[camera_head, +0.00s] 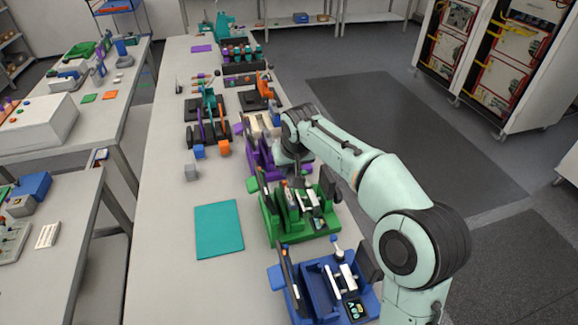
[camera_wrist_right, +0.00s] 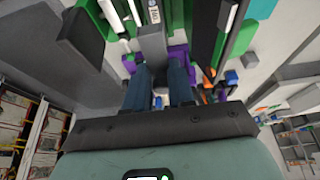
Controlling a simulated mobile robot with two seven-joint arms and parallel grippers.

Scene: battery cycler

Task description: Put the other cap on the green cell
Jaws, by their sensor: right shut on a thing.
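The green cell (camera_head: 288,232) stands on the right side of the long table, between the purple and blue cells. It has dark upright panels and small white and dark parts on top. My right gripper (camera_head: 295,178) is at its far side, near the purple cell (camera_head: 262,162). In the right wrist view my right gripper (camera_wrist_right: 160,72) is shut on a grey piece (camera_wrist_right: 152,43), with green cell parts (camera_wrist_right: 240,38) around it. The fingers hide part of the piece, and I cannot tell whether it touches the cell. My left gripper is not in view.
The blue cell (camera_head: 312,288) is nearest on the right. A teal mat (camera_head: 219,229) lies left of the green cell. A grey block (camera_head: 191,172), a blue cube (camera_head: 199,152) and an orange cube (camera_head: 224,148) stand beyond it. The table's near left is clear.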

